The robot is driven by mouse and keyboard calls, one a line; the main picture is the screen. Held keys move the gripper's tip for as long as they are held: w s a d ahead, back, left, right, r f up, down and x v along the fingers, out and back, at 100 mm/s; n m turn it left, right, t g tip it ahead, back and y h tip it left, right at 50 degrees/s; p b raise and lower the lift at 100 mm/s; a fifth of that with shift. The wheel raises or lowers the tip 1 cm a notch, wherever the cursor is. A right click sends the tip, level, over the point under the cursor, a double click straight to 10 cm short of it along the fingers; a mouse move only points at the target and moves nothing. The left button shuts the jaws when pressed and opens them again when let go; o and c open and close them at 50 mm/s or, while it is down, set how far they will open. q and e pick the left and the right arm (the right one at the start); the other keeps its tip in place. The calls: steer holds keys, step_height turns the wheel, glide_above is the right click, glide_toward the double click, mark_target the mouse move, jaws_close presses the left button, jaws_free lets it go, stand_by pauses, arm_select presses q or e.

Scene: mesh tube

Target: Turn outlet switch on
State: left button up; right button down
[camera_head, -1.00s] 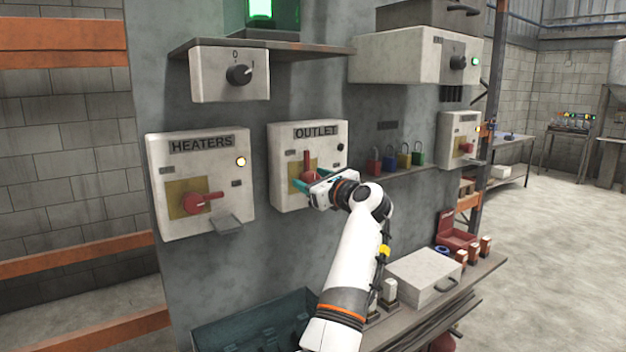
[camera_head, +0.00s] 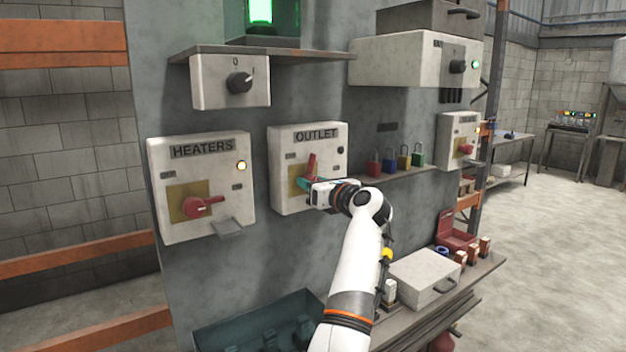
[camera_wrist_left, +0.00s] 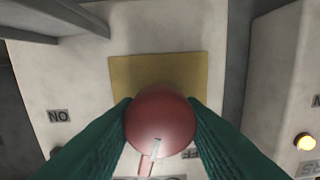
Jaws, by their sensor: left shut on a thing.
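The outlet switch box (camera_head: 327,137) is a pale panel labelled OUTLET on the grey wall. Its red rotary handle (camera_head: 311,162) sits on a yellow plate (camera_head: 293,180) and points up, leaning slightly to the right. My left gripper (camera_head: 304,184) is at the handle, its teal fingers shut on it. In the left wrist view the green fingers press on both sides of the round red hub (camera_wrist_left: 160,121), with the yellow plate (camera_wrist_left: 160,72) behind. The gripper hides part of the handle and plate. My right gripper is not in view.
The HEATERS box (camera_head: 200,225) with a red handle is to the left. A shelf (camera_head: 395,174) with several coloured padlocks is close on the right. A white case (camera_head: 424,277) stands on the bench below, beside an open teal toolbox (camera_head: 258,328).

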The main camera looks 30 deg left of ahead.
arm_select(q)
steer(key=m+p, duration=0.2)
steer(key=m, duration=0.1)
steer(key=shift+r+m, duration=0.15)
steer(key=shift+m, duration=0.25)
steer(key=m+p, duration=0.3)
steer(key=shift+w+m, duration=0.1)
steer(key=shift+m, duration=0.2)
steer(key=m+p, duration=0.5)
steer(key=shift+f+m+p, duration=0.2)
steer(key=shift+m+p, duration=1)
steer(key=shift+p, duration=0.05)
steer(key=o, duration=1)
steer(key=shift+d, duration=0.1)
